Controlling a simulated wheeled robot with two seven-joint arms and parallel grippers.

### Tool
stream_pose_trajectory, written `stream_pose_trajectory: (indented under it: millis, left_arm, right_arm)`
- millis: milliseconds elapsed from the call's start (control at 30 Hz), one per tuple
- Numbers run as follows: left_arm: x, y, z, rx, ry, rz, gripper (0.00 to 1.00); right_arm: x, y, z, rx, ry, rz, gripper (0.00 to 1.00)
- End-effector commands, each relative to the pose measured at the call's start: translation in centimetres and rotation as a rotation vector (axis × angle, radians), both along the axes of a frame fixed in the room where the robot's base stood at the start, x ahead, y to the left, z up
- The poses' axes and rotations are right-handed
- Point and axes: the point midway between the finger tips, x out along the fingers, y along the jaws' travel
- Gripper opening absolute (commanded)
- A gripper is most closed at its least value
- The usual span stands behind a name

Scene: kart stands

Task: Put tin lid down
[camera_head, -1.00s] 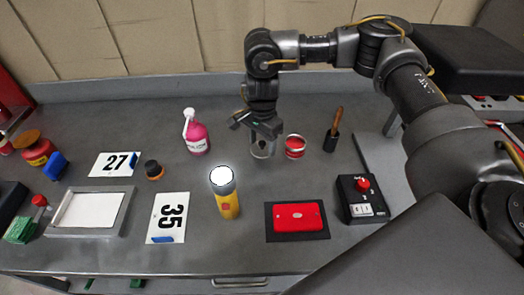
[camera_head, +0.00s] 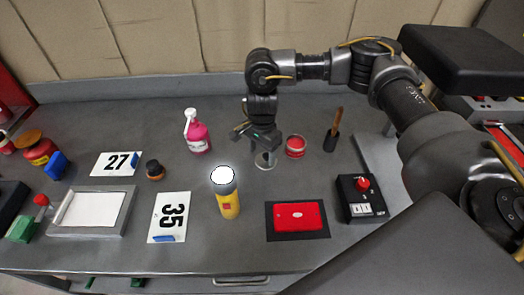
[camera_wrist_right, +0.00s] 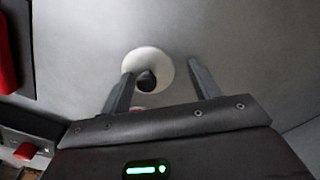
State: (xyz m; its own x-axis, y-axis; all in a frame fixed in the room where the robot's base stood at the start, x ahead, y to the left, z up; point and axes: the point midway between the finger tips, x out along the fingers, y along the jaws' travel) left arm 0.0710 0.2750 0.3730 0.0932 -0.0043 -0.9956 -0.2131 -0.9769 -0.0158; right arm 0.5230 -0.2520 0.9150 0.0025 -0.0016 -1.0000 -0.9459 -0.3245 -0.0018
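The tin lid (camera_head: 265,161) is a pale round disc with a dark knob. In the head view it appears to lie on the grey bench just below my right gripper (camera_head: 260,140), left of the open red tin (camera_head: 295,146). In the right wrist view the lid (camera_wrist_right: 150,62) shows between and beyond the spread fingers of my right gripper (camera_wrist_right: 160,88). The fingers stand clear of the knob on both sides. The gripper partly hides the lid in the head view. My left gripper is out of view.
A brown-handled tool in a dark holder (camera_head: 332,140) stands right of the tin. A pink bottle (camera_head: 197,135) stands left. Nearer are a yellow torch (camera_head: 228,204), a red case on a black mat (camera_head: 270,233) and a switch box (camera_head: 347,208). Bench between torch and bottle is clear.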

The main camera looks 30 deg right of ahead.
Motion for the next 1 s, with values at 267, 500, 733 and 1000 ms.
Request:
stream_pose_trajectory:
  millis: [267, 500, 733, 1000]
  left_arm:
    - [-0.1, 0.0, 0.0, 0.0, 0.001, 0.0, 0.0]
    - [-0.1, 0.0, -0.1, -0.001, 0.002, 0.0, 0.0]
    - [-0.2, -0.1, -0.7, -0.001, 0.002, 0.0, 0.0]
    - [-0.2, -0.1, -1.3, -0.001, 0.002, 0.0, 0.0]
  right_arm:
    - [-0.3, -0.1, -0.2, -0.004, 0.007, 0.001, 0.82]
    - [-0.1, -0.1, 0.6, -0.003, 0.002, 0.002, 0.82]
    - [0.1, 0.0, 4.7, -0.002, -0.004, 0.002, 0.82]
    - [0.0, 0.0, 9.9, -0.002, -0.002, 0.001, 0.82]
